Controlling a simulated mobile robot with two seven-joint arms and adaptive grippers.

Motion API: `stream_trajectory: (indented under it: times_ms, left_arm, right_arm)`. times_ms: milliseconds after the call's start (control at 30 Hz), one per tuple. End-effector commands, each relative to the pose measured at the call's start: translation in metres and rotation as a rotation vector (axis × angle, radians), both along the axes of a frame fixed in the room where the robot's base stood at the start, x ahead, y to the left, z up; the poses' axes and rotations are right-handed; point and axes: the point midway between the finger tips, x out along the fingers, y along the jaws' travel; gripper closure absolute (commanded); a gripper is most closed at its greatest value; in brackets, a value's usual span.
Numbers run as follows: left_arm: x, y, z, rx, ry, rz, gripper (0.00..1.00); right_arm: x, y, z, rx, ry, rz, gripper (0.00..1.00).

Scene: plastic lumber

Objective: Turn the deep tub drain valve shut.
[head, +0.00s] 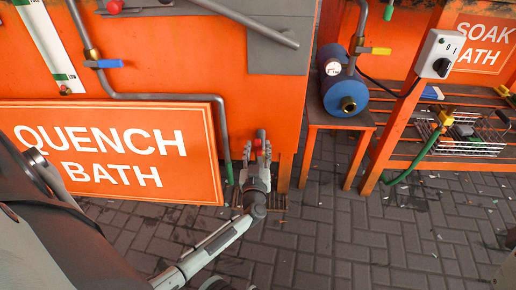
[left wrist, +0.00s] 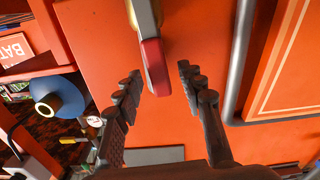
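The orange deep tub (head: 150,80) carries a QUENCH BATH sign (head: 100,150). A red valve handle (head: 257,144) shows low at its right end, by a short grey pipe (head: 261,134). My left gripper (head: 256,160) is at this handle and covers part of it. In the left wrist view, the red-ended lever (left wrist: 153,65) reaches down from the top between the two fingers of my left gripper (left wrist: 158,80). The fingers are apart, with a gap on each side of the lever. The valve body is hidden. My right gripper is not in view.
A blue-handled valve (head: 108,63) sits on the grey pipe (head: 150,97) along the tub front. A blue pump (head: 345,90) stands on an orange stand to the right. A switch box (head: 438,54) and SOAK BATH rack are farther right.

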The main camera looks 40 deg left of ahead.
Motion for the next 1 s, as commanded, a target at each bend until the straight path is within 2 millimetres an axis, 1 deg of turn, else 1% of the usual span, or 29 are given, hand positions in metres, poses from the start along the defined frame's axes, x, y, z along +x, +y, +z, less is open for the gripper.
stream_trajectory:
  times_ms: [33, 300, 767, 1000]
  left_arm:
    - [0.0000, 0.0001, 0.0001, 0.000, 0.000, 0.000, 0.68]
    - [0.0000, 0.0002, 0.0001, 0.000, 0.000, 0.000, 1.00]
    - [-0.0007, 0.0015, -0.0001, -0.010, -0.006, 0.001, 1.00]
    - [-0.0044, 0.0073, -0.0014, -0.087, -0.052, 0.001, 1.00]
  right_arm:
    - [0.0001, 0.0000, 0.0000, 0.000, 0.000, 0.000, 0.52]
    - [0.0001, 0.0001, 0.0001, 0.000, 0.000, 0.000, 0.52]
    - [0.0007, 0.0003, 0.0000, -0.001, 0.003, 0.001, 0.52]
    - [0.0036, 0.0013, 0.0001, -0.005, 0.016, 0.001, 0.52]
